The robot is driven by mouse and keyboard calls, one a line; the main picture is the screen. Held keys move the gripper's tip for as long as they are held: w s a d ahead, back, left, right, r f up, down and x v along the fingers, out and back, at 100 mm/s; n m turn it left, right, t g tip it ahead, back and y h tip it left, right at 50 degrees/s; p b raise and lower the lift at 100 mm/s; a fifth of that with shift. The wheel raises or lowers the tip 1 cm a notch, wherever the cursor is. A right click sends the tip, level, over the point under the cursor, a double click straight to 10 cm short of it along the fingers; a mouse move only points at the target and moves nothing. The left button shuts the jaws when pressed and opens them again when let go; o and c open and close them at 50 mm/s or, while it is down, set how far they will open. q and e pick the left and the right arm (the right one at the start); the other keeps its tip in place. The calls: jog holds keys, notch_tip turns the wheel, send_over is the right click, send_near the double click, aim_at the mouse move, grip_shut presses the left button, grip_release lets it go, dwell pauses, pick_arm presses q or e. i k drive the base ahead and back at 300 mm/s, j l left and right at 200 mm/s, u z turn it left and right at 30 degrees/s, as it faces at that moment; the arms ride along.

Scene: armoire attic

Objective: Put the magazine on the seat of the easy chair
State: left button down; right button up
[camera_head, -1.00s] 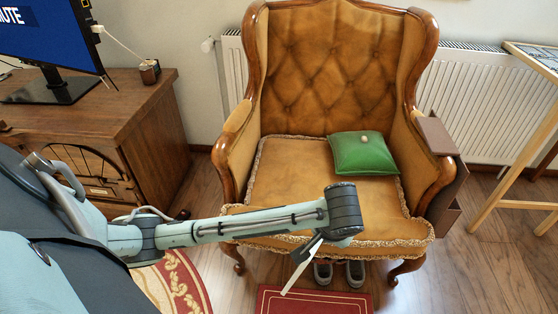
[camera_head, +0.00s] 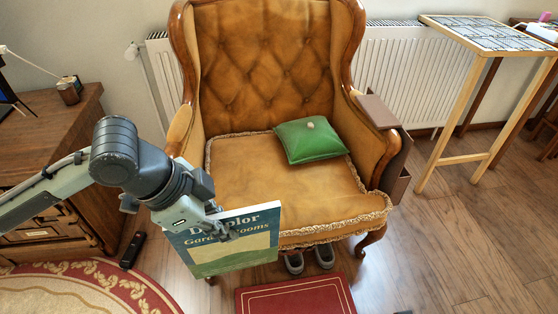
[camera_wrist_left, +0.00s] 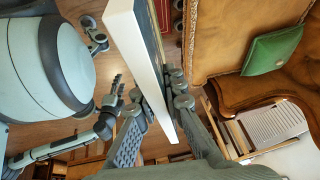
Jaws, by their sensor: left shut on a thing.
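The magazine (camera_head: 238,250), with a blue band and pale lettering, is held roughly upright at the front left corner of the easy chair's seat, covering part of its edge. My left gripper (camera_head: 222,230) is shut on its upper part. In the left wrist view the magazine (camera_wrist_left: 148,65) shows edge-on between the fingers. The easy chair (camera_head: 262,60) is tan leather with carved wood; its seat (camera_head: 270,190) is bare at left and front. What looks like my right gripper (camera_wrist_left: 114,96) is low in the left wrist view; its jaw state is unclear.
A green cushion (camera_head: 312,141) lies on the seat's back right. A brown organizer (camera_head: 378,112) hangs over the right armrest. A wooden cabinet (camera_head: 85,115) stands left, a tall table (camera_head: 490,34) right.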

aim_at(256, 187)
jog(key=i, duration=0.85)
